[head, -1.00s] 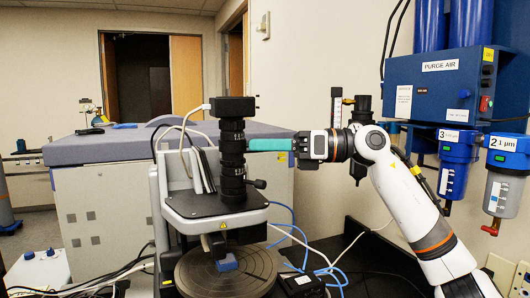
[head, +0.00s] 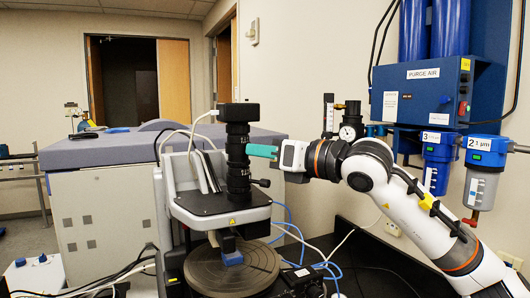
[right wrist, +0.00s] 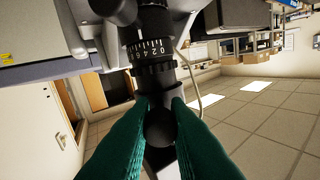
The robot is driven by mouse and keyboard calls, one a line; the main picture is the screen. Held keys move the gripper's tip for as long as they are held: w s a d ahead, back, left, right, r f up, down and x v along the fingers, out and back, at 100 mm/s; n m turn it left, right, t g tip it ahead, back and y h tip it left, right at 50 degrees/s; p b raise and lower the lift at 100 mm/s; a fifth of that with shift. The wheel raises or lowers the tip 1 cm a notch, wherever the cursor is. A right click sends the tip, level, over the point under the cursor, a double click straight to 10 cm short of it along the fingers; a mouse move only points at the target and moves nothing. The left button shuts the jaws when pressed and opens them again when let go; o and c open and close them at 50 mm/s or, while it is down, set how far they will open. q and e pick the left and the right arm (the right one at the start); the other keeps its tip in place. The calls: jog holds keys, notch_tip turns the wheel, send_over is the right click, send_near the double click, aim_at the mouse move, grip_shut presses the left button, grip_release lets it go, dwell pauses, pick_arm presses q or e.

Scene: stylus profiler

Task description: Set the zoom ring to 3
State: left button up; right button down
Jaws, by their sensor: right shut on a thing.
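The black microscope tube (head: 237,133) stands upright above the stage plate, with a dark camera block on top. In the right wrist view a black ring with white numbers and tick marks (right wrist: 148,48) shows on the tube, above a knurled band (right wrist: 155,68). My right gripper (head: 250,150) reaches the tube from the right with teal fingers. In the right wrist view its fingers are shut on a round black knob (right wrist: 160,127) at the tube. Which number is set cannot be read. My left gripper is not in view.
A black side knob (head: 261,183) sticks out to the right below my fingers. A round grooved stage (head: 225,278) lies under the microscope head. Blue tubing (head: 290,232) and cables run to its right. A blue purge air box (head: 422,92) hangs on the wall at right.

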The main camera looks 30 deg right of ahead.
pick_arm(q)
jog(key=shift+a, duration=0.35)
pick_arm(e)
jog(key=shift+h, duration=0.3)
jog(key=c, duration=1.4)
grip_release()
pick_arm(q)
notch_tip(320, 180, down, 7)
jog(key=b, duration=0.7)
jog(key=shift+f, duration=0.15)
pick_arm(e)
jog(key=v, duration=1.2)
